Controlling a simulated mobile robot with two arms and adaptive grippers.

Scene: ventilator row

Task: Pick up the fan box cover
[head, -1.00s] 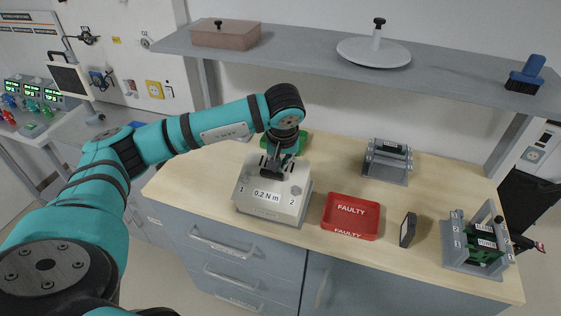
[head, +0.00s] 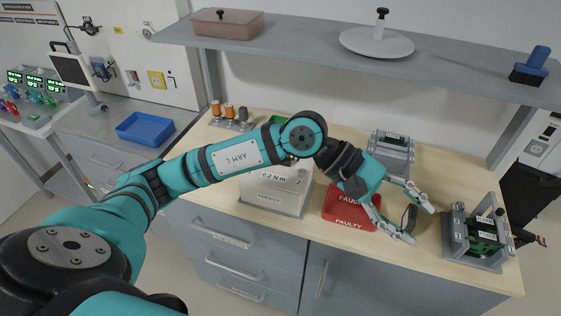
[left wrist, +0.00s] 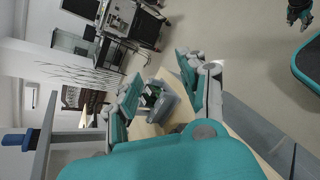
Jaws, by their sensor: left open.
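In the left wrist view the open fingers (left wrist: 164,82) frame a grey fixture beyond; the panel is not clear there. A dark gripper-like shape, probably my right gripper (left wrist: 300,12), shows small at the top right of that view; its jaws are unclear.
The grey fixture with a green board (head: 478,240) stands close right of the gripper. The red faulty tray (head: 350,222) lies under my left forearm. A white 0.2 N m box (head: 275,192) is left of it, a grey rack (head: 392,150) behind. A shelf (head: 300,45) overhangs the back.

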